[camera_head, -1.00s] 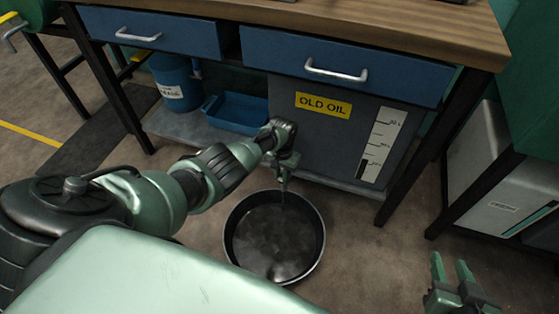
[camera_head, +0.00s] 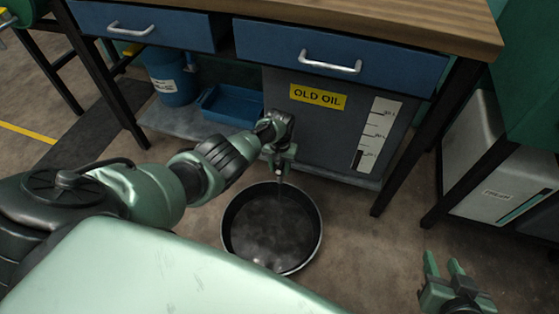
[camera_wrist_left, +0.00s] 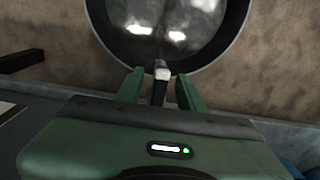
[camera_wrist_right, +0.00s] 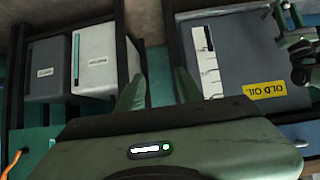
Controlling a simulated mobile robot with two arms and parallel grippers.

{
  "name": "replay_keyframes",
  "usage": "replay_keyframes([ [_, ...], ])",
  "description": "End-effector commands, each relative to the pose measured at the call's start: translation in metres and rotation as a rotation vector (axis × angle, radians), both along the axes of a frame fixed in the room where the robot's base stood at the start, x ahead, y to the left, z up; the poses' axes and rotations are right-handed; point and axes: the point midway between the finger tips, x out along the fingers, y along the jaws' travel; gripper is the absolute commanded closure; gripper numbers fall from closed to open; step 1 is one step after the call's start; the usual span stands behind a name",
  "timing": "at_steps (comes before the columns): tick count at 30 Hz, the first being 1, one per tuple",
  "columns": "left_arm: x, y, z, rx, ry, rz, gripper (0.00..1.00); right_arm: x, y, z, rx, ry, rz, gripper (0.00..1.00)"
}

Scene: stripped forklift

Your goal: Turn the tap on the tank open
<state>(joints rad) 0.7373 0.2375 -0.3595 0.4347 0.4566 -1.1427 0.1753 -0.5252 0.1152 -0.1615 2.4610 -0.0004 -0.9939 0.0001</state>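The grey tank with the yellow OLD OIL label (camera_head: 318,96) stands under the bench; its front also shows in the right wrist view (camera_wrist_right: 243,60). My left gripper (camera_head: 281,172) is low at the tank's front, above the black pan (camera_head: 272,228). In the left wrist view a small dark tap part with a light tip (camera_wrist_left: 160,75) stands between my left fingers, with gaps on both sides. The fingers are open around it. The tap is mostly hidden by the gripper in the head view. My right gripper (camera_head: 445,264) is open and empty, at the lower right.
A blue bucket (camera_head: 172,78) and a blue tray (camera_head: 232,108) sit on the low shelf left of the tank. Bench legs (camera_head: 425,135) frame the tank. Grey and white containers (camera_head: 500,190) stand at the right. Floor is clear between the pan and right gripper.

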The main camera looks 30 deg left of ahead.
Motion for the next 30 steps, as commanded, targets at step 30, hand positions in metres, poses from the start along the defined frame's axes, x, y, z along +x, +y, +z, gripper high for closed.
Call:
replay_keyframes([
  [30,-0.001,0.001,0.063,0.001,0.001,-0.001,0.62,-0.12,-0.039,-0.047,-0.13,0.624,-0.046,0.64],
])
